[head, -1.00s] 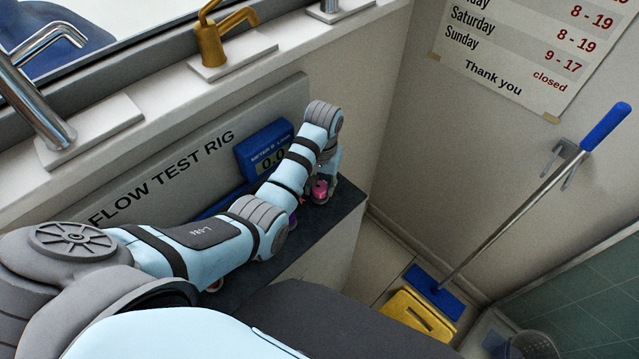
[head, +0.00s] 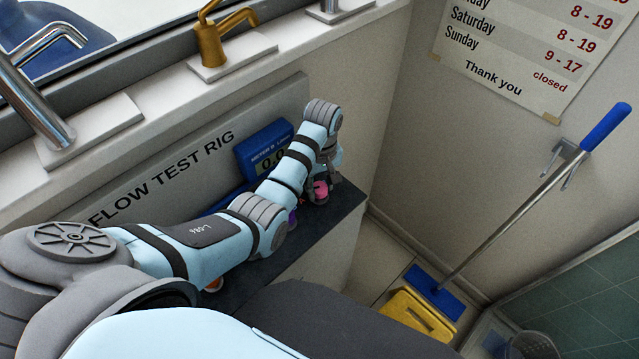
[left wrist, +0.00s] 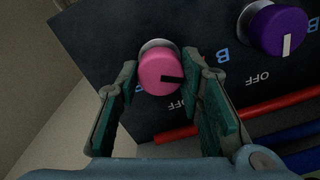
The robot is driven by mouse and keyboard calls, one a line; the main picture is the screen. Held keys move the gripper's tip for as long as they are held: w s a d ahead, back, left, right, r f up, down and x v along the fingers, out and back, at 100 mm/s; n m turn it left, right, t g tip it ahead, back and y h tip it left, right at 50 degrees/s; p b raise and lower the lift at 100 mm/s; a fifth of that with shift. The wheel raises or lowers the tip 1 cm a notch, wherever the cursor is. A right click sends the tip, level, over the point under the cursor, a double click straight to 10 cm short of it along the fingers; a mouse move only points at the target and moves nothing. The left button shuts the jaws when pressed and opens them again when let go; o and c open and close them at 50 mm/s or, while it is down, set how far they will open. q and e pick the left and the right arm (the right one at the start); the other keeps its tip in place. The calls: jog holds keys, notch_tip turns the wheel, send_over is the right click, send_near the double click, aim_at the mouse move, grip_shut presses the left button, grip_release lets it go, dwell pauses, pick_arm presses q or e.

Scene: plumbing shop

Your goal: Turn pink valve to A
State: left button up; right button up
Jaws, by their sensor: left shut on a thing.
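The pink valve (left wrist: 158,75) is a round knob with a black pointer mark on a dark panel. In the left wrist view its mark points to the right, between the letter B at its right and the word OFF below it. A blue character at its lower left is mostly hidden by a finger. My left gripper (left wrist: 160,68) has one finger on each side of the knob and is shut on it. In the head view the pink valve (head: 320,190) shows between the fingers at the far end of the rig. My right gripper is not in view.
A purple valve (left wrist: 277,30) stands to the right on the panel, with red (left wrist: 270,106) and blue pipes below. A blue meter (head: 266,152) is mounted on the flow test rig board (head: 160,175) behind my arm. A wall stands beyond the rig's end.

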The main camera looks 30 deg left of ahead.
pick_arm(q)
jog(key=shift+w, duration=0.1)
dwell(0.3)
jog(key=o, duration=1.2)
